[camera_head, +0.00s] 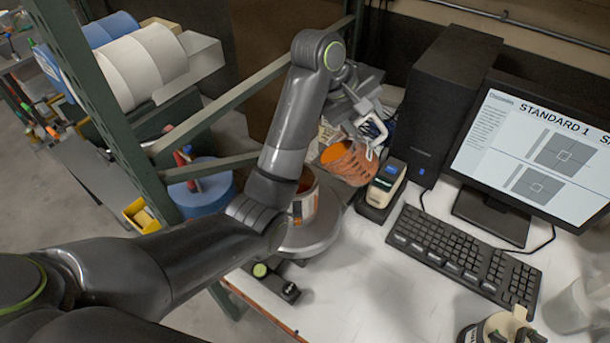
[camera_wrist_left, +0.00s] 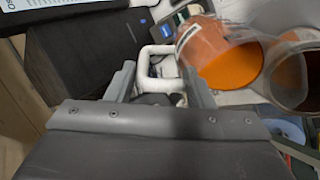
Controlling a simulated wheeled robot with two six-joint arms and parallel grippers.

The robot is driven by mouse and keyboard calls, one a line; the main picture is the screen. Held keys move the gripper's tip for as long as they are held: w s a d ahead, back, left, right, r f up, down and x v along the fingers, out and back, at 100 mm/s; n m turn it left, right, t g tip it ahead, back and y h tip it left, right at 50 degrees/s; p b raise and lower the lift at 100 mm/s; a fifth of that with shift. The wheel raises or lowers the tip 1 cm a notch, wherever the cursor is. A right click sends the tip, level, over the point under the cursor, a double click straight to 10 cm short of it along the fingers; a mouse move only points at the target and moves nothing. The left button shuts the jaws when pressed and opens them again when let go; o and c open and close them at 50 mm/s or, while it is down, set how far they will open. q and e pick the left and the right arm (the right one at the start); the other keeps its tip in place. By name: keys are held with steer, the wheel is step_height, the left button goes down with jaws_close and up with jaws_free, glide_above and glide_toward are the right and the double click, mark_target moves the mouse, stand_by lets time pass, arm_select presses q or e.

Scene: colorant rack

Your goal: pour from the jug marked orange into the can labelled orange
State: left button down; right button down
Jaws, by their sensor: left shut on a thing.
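The jug (camera_head: 345,163) has orange liquid inside and streaked orange walls; it is tilted, its mouth toward the can. My left gripper (camera_head: 370,126) is shut on the jug's white handle. In the left wrist view the handle (camera_wrist_left: 161,60) sits between the fingers and the orange liquid (camera_wrist_left: 230,67) shows at the jug's mouth. The can (camera_head: 304,207) stands on a round metal plate, partly hidden behind my left arm; its label cannot be read. In the left wrist view the open can (camera_wrist_left: 294,76) is beside the jug's mouth. No falling stream is clearly visible. My right gripper is not in view.
A small dark device (camera_head: 381,188) stands close right of the jug. Behind are a computer tower (camera_head: 440,95) and a monitor (camera_head: 540,140), with a keyboard (camera_head: 463,262) in front. A green rack post (camera_head: 112,120) stands left. The white table's front is mostly clear.

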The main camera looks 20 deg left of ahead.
arm_select(q)
steer(key=shift+s+a+r+t+h, duration=0.25)
steer(key=shift+s+a+r+h, duration=0.1)
steer(key=shift+a+r, duration=0.15)
steer(key=shift+s+a+r+t+h, duration=0.3)
steer(key=shift+a+r, duration=0.1)
steer(key=shift+r, duration=0.1)
steer(key=shift+d, duration=0.1)
steer(key=shift+w, duration=0.1)
